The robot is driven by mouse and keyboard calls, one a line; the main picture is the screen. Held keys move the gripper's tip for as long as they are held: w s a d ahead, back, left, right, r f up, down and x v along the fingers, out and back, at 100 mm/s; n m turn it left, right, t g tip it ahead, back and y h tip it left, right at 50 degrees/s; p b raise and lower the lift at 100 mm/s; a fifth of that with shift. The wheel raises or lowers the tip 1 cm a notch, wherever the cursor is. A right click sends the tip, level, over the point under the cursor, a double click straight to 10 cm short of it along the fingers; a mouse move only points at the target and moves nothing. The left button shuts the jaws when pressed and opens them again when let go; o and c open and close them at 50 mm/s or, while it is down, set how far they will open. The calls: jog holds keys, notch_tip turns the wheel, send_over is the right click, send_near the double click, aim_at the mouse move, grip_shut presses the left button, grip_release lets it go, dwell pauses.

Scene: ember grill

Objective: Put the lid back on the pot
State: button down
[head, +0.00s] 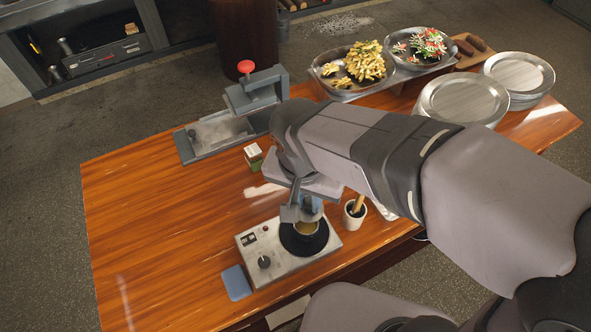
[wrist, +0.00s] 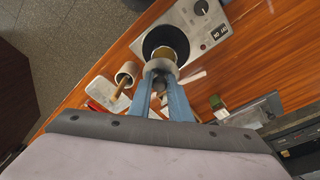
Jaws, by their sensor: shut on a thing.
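The pot (head: 306,229) sits on the dark round burner of a hot plate (head: 262,268); its yellow-brown inside shows. In the wrist view the pot (wrist: 174,40) is just beyond my fingertips, uncovered at least on its far side. My gripper (head: 303,208) is over the pot's back edge. In the wrist view my gripper's (wrist: 160,82) blue fingers are shut on a grey rounded piece, which looks like the lid (wrist: 158,67). The lid overlaps the pot's near edge in that view. Whether they touch, I cannot tell.
A white cup (head: 354,213) with a wooden handle stands right of the hot plate. A blue cloth (head: 236,282) lies left of the hot plate. The table's left side is clear.

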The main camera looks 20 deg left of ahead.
aim_at(305, 209)
jog(key=shift+s+d+f, duration=0.2)
jog(key=shift+d+f, duration=0.05)
jog(key=shift+f, duration=0.25)
jog(key=shift+w+a+n, duration=0.3)
jog(key=shift+a+n, duration=0.2)
jog(key=shift+n, duration=0.1)
jog(key=shift+d+f, duration=0.1)
jog(key=shift+f, duration=0.05)
notch_tip(305, 209, down, 4)
jog(key=b, duration=0.4)
jog(key=shift+f, duration=0.1)
jog(key=shift+f+b, duration=0.75)
jog(key=shift+f, duration=0.15)
jog(key=shift+f, duration=0.15)
dwell(1.5)
